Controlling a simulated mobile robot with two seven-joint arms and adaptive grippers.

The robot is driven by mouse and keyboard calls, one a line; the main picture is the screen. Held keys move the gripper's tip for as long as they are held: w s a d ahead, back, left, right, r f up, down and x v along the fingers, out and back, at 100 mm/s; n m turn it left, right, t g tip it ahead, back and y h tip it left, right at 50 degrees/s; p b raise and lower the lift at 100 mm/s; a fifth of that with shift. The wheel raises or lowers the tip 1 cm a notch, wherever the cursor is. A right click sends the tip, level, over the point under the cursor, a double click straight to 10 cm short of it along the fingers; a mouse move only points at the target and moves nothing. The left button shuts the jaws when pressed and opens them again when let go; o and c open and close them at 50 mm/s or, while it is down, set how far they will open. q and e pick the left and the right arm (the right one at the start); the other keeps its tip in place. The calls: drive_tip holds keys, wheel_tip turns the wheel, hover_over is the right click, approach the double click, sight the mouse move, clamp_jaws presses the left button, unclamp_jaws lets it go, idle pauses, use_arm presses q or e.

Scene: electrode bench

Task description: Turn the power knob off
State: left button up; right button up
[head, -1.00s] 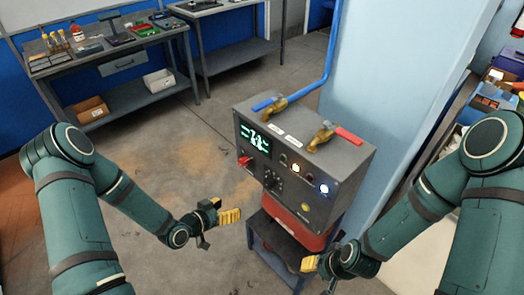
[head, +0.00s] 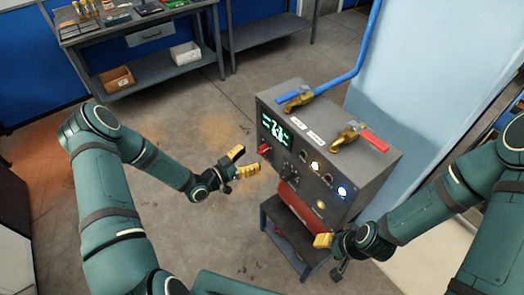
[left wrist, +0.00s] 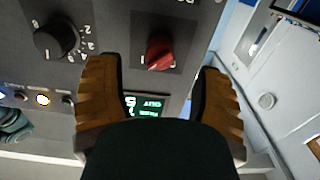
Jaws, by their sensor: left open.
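The red knob (head: 264,149) is on the left part of the front panel of a grey box (head: 345,120). In the left wrist view the red knob (left wrist: 160,52) lies between and just beyond my fingertips, with a pale mark on its side. My left gripper (head: 242,161) is open and empty, its yellow fingers pointing at the panel just left of the knob; the wrist view shows the two fingers (left wrist: 156,68) spread on both sides. I see no contact with the knob. My right gripper (head: 328,249) is low beside the box's right front; its opening is unclear.
A black numbered knob (left wrist: 57,41) and a lit display (head: 276,131) are near the red knob. Blue (head: 309,92) and red (head: 374,139) valve handles sit on top. A red cylinder (head: 287,198) is under the box. Open floor lies left.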

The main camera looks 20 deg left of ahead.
sight(258, 153)
use_arm(q)
drive_tip(key=shift+x, duration=2.65)
clamp_jaws()
